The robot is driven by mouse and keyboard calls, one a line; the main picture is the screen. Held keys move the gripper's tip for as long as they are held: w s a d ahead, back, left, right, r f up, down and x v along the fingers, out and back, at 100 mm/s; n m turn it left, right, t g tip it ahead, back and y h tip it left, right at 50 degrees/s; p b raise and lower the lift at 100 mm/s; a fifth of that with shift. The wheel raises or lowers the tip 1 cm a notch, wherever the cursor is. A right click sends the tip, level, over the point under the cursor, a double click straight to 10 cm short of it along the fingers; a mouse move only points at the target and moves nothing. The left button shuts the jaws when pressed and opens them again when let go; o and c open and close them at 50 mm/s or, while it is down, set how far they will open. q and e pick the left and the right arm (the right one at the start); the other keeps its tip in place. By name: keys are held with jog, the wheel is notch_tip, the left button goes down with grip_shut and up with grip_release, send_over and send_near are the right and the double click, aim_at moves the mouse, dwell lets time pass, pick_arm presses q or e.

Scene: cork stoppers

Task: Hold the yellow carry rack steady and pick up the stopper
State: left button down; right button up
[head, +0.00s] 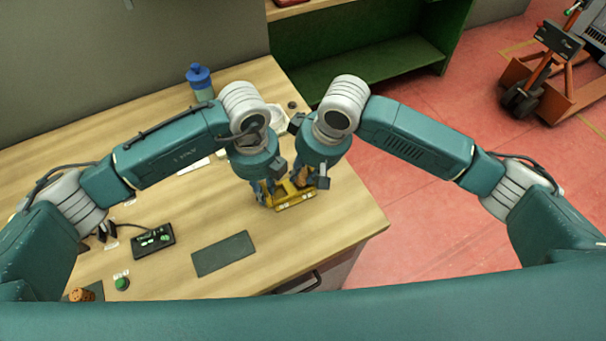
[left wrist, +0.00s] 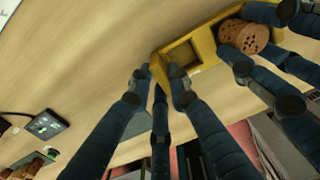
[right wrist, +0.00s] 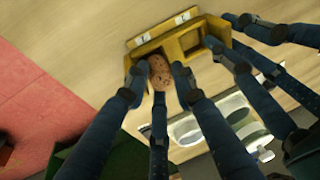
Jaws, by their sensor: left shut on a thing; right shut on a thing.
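The yellow carry rack (head: 296,201) stands near the table's right corner; it also shows in the left wrist view (left wrist: 206,45) and the right wrist view (right wrist: 172,46). My left gripper (left wrist: 166,82) is shut on one end wall of the rack, beside an empty square compartment. A brown speckled cork stopper (right wrist: 160,72) is at the rack's other compartment, and shows in the left wrist view (left wrist: 243,37). My right gripper (right wrist: 158,82) is shut on this stopper, its fingers around the sides. The stopper's bottom is hidden, so I cannot tell whether it touches the rack floor.
A dark mat (head: 224,254), a small control box (head: 153,241) and a green button (head: 122,283) lie on the table (head: 330,225). Another cork (head: 82,295) stands at the near left. A blue bottle (head: 200,80) stands at the back. The table edge is close right of the rack.

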aim_at(304, 173)
notch_tip(304, 173, up, 8)
jog(key=shift+r, duration=0.25)
pick_arm(q)
jog(key=c, duration=1.5)
grip_release()
jog(key=shift+c, duration=0.2)
notch_tip(304, 173, up, 12)
